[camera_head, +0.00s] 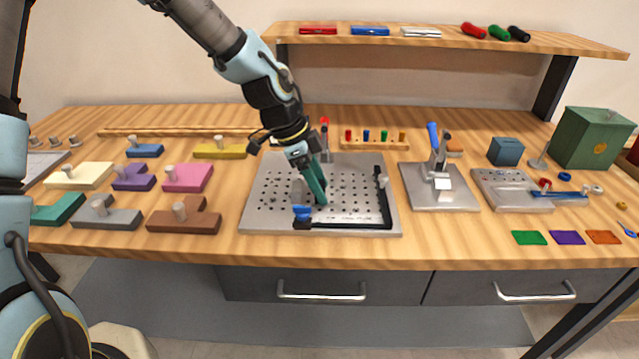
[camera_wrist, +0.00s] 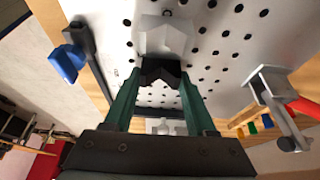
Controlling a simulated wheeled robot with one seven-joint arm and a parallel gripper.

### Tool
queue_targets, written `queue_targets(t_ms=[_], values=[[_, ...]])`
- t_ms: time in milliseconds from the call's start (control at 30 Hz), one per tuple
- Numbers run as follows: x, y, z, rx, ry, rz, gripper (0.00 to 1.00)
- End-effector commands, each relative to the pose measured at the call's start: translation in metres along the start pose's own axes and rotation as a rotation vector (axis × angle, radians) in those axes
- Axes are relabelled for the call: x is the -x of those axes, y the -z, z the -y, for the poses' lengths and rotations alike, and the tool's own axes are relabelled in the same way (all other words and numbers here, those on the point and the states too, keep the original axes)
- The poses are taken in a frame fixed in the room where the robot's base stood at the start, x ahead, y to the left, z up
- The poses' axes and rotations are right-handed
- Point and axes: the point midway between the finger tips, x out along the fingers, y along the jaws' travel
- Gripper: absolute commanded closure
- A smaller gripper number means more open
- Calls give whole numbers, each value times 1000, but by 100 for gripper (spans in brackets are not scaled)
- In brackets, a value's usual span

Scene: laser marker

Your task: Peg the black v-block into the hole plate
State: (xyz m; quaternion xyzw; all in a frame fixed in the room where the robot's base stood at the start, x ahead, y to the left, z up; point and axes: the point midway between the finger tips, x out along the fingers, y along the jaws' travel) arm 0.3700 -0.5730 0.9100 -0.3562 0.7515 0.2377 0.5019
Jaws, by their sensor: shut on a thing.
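The hole plate (camera_head: 262,205) is a grey metal plate with rows of holes on the bench. My gripper (camera_head: 318,198) points down over its middle. In the wrist view the black v-block (camera_wrist: 160,72) sits between the green fingertips of my gripper (camera_wrist: 158,82), which are shut on it. The plate (camera_wrist: 225,65) fills the background there. A light grey block (camera_wrist: 165,38) is just beyond the v-block. The v-block is not clear in the head view, where the fingers hide it. I cannot tell whether its pegs are in holes.
A black L-shaped rail (camera_head: 350,224) runs along the plate's front and right edges. A blue-tipped part (camera_head: 301,213) is close left of my fingers; a blue knob (camera_wrist: 66,63) shows in the wrist view. A red-handled clamp (camera_head: 324,140) stands behind. A blue-handled clamp (camera_head: 436,165) stands right.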

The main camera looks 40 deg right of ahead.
Motion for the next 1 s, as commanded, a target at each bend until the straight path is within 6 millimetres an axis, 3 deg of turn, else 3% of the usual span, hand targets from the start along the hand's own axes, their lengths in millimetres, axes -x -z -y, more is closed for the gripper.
queue_targets(t_ms=[33,67,367,733,1000], values=[[-1,0,0,0,0,0,99],[-1,0,0,0,0,0,43],[-1,0,0,0,0,0,9],[7,-1,1,1,3,0,9],[56,-2,2,2,7,1,9]])
